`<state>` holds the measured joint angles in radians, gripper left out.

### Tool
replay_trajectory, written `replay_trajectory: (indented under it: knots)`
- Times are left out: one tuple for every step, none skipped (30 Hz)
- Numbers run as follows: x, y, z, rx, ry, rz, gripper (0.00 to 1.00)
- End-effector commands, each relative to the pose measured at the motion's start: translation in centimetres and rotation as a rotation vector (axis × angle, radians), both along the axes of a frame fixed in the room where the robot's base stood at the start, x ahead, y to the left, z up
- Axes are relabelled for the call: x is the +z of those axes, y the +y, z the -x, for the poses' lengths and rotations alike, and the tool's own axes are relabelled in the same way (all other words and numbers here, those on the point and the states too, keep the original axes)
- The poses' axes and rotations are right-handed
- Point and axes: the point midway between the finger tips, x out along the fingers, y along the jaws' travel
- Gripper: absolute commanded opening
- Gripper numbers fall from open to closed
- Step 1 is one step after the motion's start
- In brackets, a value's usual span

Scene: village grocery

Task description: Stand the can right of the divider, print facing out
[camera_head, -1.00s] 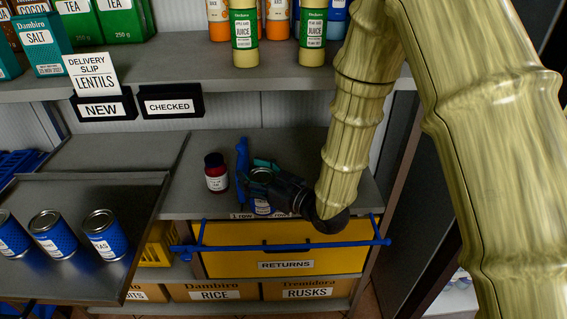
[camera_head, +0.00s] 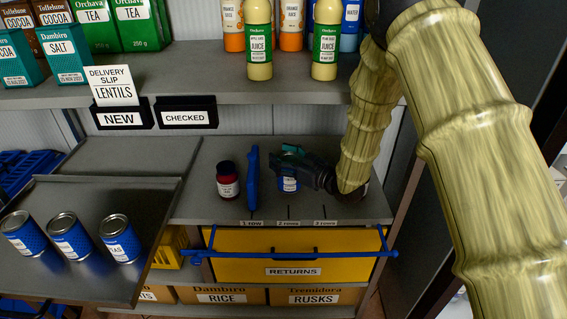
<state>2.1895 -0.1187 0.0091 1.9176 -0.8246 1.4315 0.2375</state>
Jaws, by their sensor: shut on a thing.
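The can (camera_head: 289,184) is blue with a white printed label, and part of that label faces the shelf front. It looks upright, right of the blue divider (camera_head: 253,180) and apart from it. My gripper (camera_head: 290,164) reaches in from the right and is shut on the can. The black fingers with teal parts hide the can's top and right side. I cannot tell whether the can's base touches the shelf.
A dark red jar (camera_head: 228,181) stands left of the divider. Row labels (camera_head: 288,222) mark the shelf's front edge. Below is the yellow returns drawer (camera_head: 305,244) with a blue rail (camera_head: 335,257). Several blue cans (camera_head: 70,237) stand on the tray (camera_head: 152,225) at left.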

Motion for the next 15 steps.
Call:
replay_trajectory:
  knots:
    - [0.1, -0.1, -0.3, 0.0, -0.001, 0.0, 0.2]
    - [0.0, -0.1, -0.3, 0.0, -0.001, -0.001, 0.2]
    - [0.0, -0.1, -0.4, 0.0, -0.001, -0.001, 0.2]
    - [0.0, -0.2, -0.5, 0.0, -0.001, -0.001, 0.2]
    - [0.0, -0.2, -0.7, 0.0, -0.001, -0.001, 0.2]
    - [0.0, -0.3, -0.9, 0.0, -0.001, -0.002, 0.2]
    - [0.0, -0.4, -1.1, 0.0, -0.001, -0.002, 0.2]
    - [0.0, -0.5, -1.4, 0.0, -0.002, -0.001, 0.2]
    - [-0.5, -0.4, -1.2, 0.001, 0.002, -0.001, 0.2]
    - [-0.9, -0.4, -1.2, 0.001, 0.002, 0.0, 0.2]
    - [-1.2, -0.4, -1.2, 0.0, 0.003, -0.001, 0.2]
    - [-1.6, -0.4, -1.2, 0.0, 0.002, 0.0, 0.2]
    - [-2.0, -0.4, -1.2, 0.001, 0.001, 0.0, 0.2]
    - [-2.3, -0.4, -1.2, 0.001, 0.001, -0.001, 0.2]
    - [-2.7, -0.4, -1.2, 0.001, 0.001, -0.001, 0.2]
